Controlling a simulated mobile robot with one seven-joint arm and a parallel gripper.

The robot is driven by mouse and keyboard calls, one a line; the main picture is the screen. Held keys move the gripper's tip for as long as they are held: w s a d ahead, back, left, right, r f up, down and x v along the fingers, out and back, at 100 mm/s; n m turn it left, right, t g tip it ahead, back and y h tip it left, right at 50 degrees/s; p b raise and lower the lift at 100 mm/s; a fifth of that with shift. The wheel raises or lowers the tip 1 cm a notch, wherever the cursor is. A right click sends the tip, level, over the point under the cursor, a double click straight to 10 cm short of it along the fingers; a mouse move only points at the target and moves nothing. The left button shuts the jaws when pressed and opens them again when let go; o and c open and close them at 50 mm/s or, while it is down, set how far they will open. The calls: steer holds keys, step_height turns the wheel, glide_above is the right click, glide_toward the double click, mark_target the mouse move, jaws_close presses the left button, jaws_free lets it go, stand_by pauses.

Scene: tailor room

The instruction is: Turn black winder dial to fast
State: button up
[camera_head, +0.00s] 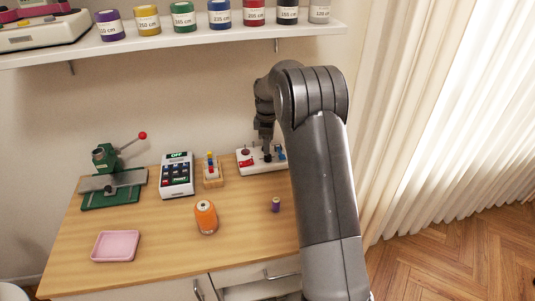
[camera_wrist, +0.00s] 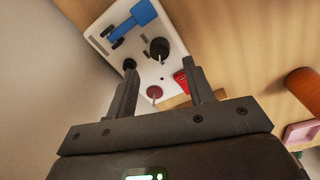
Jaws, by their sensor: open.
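The winder is a white device at the back right of the table in the head view (camera_head: 250,168), partly hidden by my arm. In the wrist view its white top (camera_wrist: 140,75) carries a round black dial (camera_wrist: 159,48), a smaller black knob (camera_wrist: 129,64), a blue part (camera_wrist: 143,14), a red part (camera_wrist: 180,78) and a dark red knob on a pin (camera_wrist: 154,92). My gripper (camera_wrist: 160,70) is open and empty above the winder, its fingers apart. The dial shows beyond the fingertips, between their lines. No speed marking is readable. My gripper also shows in the head view (camera_head: 265,141).
Left of the winder are a wooden stand with colored pegs (camera_head: 212,173), a white keypad device (camera_head: 177,175) and a green press with a red-tipped lever (camera_head: 113,180). An orange spool (camera_head: 206,217), a purple spool (camera_head: 276,205) and a pink tray (camera_head: 115,247) stand in front. A spool shelf (camera_head: 180,38) hangs above.

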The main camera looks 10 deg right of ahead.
mark_target(268, 156)
step_height(268, 156, down, 6)
steer(key=shift+w+r, duration=0.1)
steer(key=shift+r, duration=0.05)
steer(key=shift+c, duration=0.3)
steer(key=c, duration=0.9)
